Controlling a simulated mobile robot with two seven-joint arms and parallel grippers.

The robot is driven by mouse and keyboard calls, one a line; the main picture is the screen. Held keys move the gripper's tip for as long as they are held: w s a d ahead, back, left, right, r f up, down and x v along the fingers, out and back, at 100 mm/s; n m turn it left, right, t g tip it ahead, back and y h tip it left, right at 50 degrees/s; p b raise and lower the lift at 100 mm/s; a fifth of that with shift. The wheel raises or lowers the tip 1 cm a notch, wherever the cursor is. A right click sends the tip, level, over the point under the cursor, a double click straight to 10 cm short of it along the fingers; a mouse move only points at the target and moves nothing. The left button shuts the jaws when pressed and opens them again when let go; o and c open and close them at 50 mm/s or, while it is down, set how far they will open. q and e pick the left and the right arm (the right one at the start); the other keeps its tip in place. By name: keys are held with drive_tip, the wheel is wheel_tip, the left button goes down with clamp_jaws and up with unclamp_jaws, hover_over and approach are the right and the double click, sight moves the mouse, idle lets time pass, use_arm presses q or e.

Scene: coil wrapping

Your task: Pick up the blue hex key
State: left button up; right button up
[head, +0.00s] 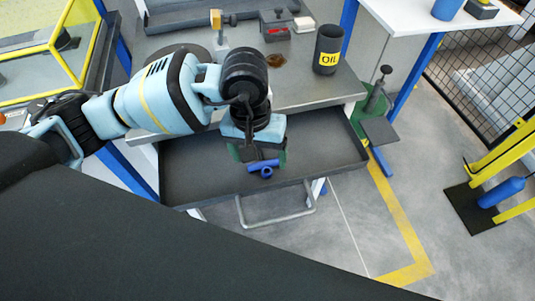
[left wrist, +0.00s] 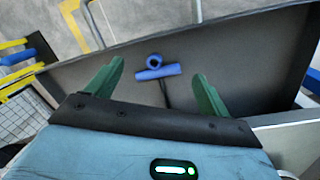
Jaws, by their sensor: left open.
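The blue hex key (left wrist: 157,73) lies in the open grey drawer (left wrist: 235,58), with a blue T-shaped handle and a dark shaft. In the head view the hex key (head: 264,166) shows just below my left gripper (head: 260,158), near the drawer's front. In the left wrist view my left gripper (left wrist: 158,85) has its two green fingers spread wide, and the handle shows in the gap between them. The fingers do not visibly touch it. Part of the dark shaft is hidden by the gripper body. My right gripper is in neither view.
The drawer (head: 325,165) is otherwise bare, with raised walls. On the workbench above stand a black oil can (head: 328,50) and a red-and-grey box (head: 275,25). A green stand (head: 375,105) is right of the drawer. A yellow-framed enclosure (head: 50,45) is at the left.

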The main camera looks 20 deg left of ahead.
sight(257, 167)
use_arm(q)
drive_tip(key=shift+w+a+r+t+y, duration=0.15)
drive_tip(key=shift+w+a+r+y, duration=0.05)
drive_tip(key=shift+w+a, duration=0.2)
drive_tip(key=shift+w+a+r+t+y, duration=0.2)
drive_tip(key=shift+w+a, duration=0.1)
drive_tip(key=shift+a, duration=0.15)
drive_tip(key=shift+s+d+f, duration=0.1)
drive_tip(key=shift+f, duration=0.85)
drive_tip(key=shift+w+f+p, duration=0.2)
drive_tip(key=shift+f+p, duration=0.1)
drive_tip(key=shift+f, duration=2.75)
drive_tip(key=c, duration=0.9)
